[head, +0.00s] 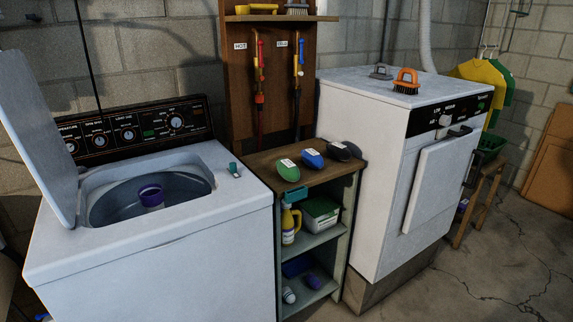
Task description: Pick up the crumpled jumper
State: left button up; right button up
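I cannot make out a crumpled jumper for certain in the head view. A yellow garment (478,70) and a green garment (503,84) hang at the far right behind the white dryer. They hang rather than lie crumpled. A green basket (491,145) stands below them on a wooden stand, partly hidden by the dryer, and its contents are unclear. Neither of my grippers is in view.
An open washer (170,240) with a purple agitator stands left. A narrow shelf unit (262,165) with rounded, tagged items stands between it and the dryer (400,180). Brushes lie on the dryer. Cracked concrete floor (480,265) is clear at front right.

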aim_at(290, 172)
jog(key=i+l, duration=0.2)
jog(key=i+l+u, duration=0.15)
jog(key=l, duration=0.25)
jog(key=i+l, duration=0.15)
jog(key=l, duration=0.15)
jog(key=i+l+u, duration=0.15)
jog(key=l, duration=0.2)
jog(key=i+l, duration=0.15)
jog(key=l, duration=0.2)
